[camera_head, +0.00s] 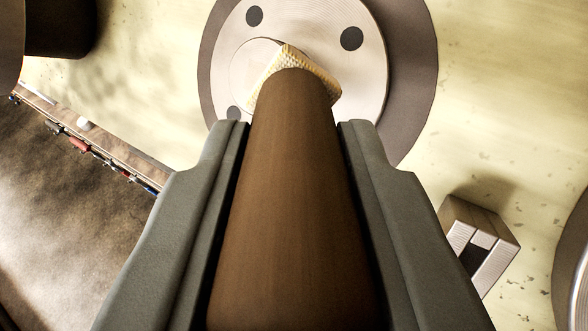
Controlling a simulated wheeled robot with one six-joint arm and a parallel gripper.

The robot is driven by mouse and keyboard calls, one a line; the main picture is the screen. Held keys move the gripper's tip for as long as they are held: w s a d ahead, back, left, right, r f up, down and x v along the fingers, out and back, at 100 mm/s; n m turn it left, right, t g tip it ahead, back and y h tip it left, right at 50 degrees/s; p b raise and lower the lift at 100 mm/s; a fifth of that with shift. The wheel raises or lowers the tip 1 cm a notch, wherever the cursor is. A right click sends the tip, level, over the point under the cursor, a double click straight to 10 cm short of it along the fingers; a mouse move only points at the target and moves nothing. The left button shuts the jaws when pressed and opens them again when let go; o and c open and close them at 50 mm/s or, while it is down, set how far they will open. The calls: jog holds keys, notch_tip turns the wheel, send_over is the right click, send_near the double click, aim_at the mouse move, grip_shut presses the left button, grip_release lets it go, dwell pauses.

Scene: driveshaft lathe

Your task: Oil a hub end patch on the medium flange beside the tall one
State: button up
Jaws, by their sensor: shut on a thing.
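My gripper (292,128) is shut on a brown tapered handle (293,200) that runs up the middle of the view. A yellowish textured pad (317,80) sits at the handle's far end. Beyond it is a round flange (325,55) with a pale face, dark round holes and a brown outer rim. The pad overlaps the flange's raised round hub (254,66) in the picture. I cannot tell whether the pad touches the hub. The handle and pad hide part of the flange's lower face.
A small metal block (480,240) stands at the right on the pale, stained surface (500,110). A rounded metal part (575,265) is cut off at the right edge. A dark cylinder (60,28) is at the upper left. Small coloured items (80,144) line an edge at the left.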

jog(key=shift+w+a, duration=0.75)
jog(key=shift+a, duration=0.25)
jog(key=shift+w+a, duration=0.75)
jog(key=shift+a, duration=0.25)
jog(key=shift+r, duration=0.1)
jog(key=shift+s+a+r, duration=0.4)
jog(key=shift+s+r, duration=0.15)
jog(key=shift+r, duration=0.15)
jog(key=shift+s+a+r, duration=0.45)
jog(key=shift+s+r, duration=0.15)
jog(key=shift+r, duration=0.05)
jog(key=shift+s+a+r, duration=0.4)
jog(key=shift+s+r, duration=0.15)
jog(key=shift+r, duration=0.15)
jog(key=shift+s+a+r, duration=0.3)
jog(key=shift+s+r, duration=0.15)
jog(key=shift+r, duration=0.1)
jog(key=shift+s+a+r, duration=0.3)
jog(key=shift+s+r, duration=0.1)
jog(key=shift+r, duration=0.1)
jog(key=shift+f, duration=0.1)
jog(key=w+d+f, duration=0.3)
jog(key=w+f, duration=0.1)
jog(key=f, duration=0.1)
jog(key=shift+d+f, duration=0.25)
jog(key=shift+d, duration=0.05)
jog(key=shift+w+d+f, duration=0.25)
jog(key=shift+w+f, duration=0.05)
jog(key=shift+f, duration=0.05)
